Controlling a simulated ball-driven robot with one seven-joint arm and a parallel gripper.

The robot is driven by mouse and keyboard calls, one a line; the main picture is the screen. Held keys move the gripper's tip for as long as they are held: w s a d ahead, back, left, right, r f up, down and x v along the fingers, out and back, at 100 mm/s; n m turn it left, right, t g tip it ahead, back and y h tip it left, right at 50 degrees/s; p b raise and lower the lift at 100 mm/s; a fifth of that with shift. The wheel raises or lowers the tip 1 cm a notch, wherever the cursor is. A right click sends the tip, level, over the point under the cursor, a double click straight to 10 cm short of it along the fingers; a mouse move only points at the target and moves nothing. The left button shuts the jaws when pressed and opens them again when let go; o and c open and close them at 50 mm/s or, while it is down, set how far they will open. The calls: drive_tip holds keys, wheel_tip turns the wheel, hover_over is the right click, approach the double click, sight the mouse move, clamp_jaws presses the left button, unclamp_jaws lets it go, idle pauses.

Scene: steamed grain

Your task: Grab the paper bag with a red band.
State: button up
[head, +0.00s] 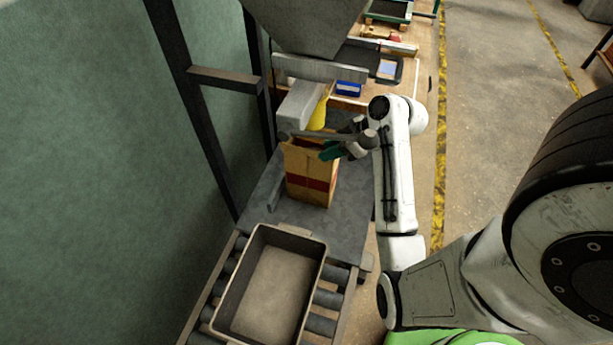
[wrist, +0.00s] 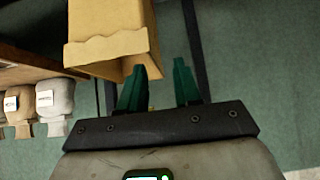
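The paper bag (head: 308,181) is tan with a dark red band around its lower part. It stands upright on a grey platform under a hopper spout. In the wrist view its tan side and wavy top edge (wrist: 108,38) show at the top, with no red band visible there. My gripper (wrist: 160,66) is open, with two green fingers apart and green wall visible between them. The left finger overlaps the bag's mouth edge; I cannot tell whether it is inside or in front. In the head view my gripper (head: 327,151) is at the bag's upper right.
A grey hopper (head: 305,22) hangs above the bag, with a yellow part (head: 321,110) beside its spout. An empty grey tray (head: 270,290) sits on the rollers in front. A workbench with a blue bin (head: 348,89) stands behind. Labelled sacks (wrist: 52,101) show in the wrist view.

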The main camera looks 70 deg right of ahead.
hover_over(312, 169)
drive_tip(key=shift+f, duration=2.4)
drive_tip(key=shift+s+p, duration=0.15)
drive_tip(key=shift+p, duration=0.25)
clamp_jaws()
drive_tip(key=shift+d+r, duration=0.1)
drive_tip(key=shift+r, duration=0.1)
